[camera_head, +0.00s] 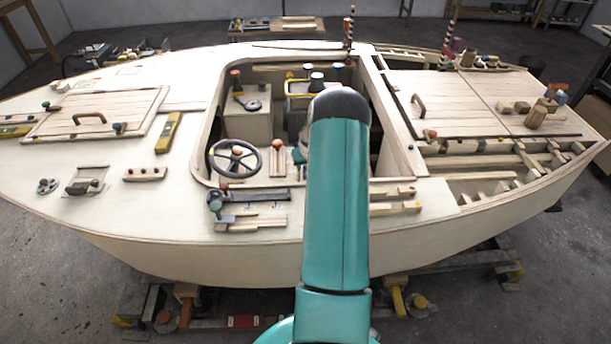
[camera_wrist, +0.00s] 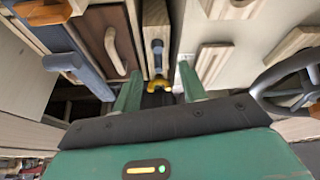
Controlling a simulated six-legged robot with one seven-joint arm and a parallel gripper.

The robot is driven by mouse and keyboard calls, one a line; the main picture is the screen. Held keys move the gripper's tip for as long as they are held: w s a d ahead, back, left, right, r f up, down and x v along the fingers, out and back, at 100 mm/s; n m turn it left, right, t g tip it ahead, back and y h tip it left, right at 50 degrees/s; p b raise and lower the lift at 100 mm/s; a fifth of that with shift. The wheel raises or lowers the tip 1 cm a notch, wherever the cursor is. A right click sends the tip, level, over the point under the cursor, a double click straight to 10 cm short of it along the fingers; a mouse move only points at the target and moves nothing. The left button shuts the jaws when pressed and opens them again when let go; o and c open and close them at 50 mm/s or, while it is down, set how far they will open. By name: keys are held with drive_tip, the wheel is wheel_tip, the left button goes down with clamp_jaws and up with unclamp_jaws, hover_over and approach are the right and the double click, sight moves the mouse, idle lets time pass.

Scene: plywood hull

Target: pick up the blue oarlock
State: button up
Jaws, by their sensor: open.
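In the wrist view, a narrow dark blue-grey shaft (camera_wrist: 157,56) with a yellow forked end (camera_wrist: 159,84) lies in front of my gripper. It has the shape of an oarlock, but I cannot tell for sure that it is the blue oarlock. My gripper (camera_wrist: 160,88) is open, with one green finger on each side of the yellow fork in the picture. Nothing visible is held. I cannot tell the gap in depth. In the head view my teal arm covers part of the cockpit, and my gripper is hidden.
A steering wheel (camera_wrist: 290,88) is close on the right in the wrist view; it also shows in the head view (camera_head: 234,158). A blue-grey bar (camera_wrist: 78,68) and a wooden handle (camera_wrist: 117,50) are on the left. The cockpit's wooden coaming (camera_head: 400,125) surrounds the space.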

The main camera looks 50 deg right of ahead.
drive_tip(key=x, duration=0.3)
drive_tip(key=shift+f, duration=0.15)
drive_tip(key=x, duration=0.4)
drive_tip(key=shift+s+a+f, duration=0.1)
drive_tip(key=shift+s+f, duration=0.1)
drive_tip(key=shift+s, duration=0.1)
drive_tip(key=shift+w+d+f, duration=0.2)
drive_tip(key=shift+f, duration=0.3)
clamp_jaws()
